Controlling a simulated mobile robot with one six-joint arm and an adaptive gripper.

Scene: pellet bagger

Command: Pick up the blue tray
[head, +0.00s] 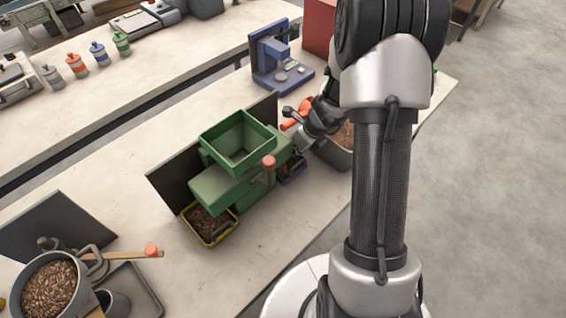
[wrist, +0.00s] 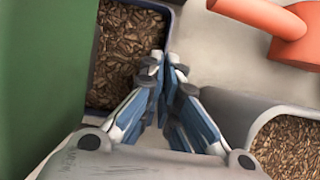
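The blue tray (head: 292,178) sits on the bench at the right end of the green machine (head: 232,180). Brown pellets lie in it, and my arm and the machine hide part of it. In the wrist view its dark blue wall (wrist: 172,22) runs down to my fingertips. My gripper (wrist: 164,62) is closed to a narrow gap, with one fingertip on each side of the tray's right wall. The fingers hide the near part of that wall. In the head view the fingertips are hard to make out.
A grey pellet bin (head: 336,153) with an orange scoop (head: 290,124) stands close to the right. A yellow tray (head: 210,241) of pellets sits at the machine's left end. A blue device (head: 280,62) stands behind. Bare bench lies in front of the machine.

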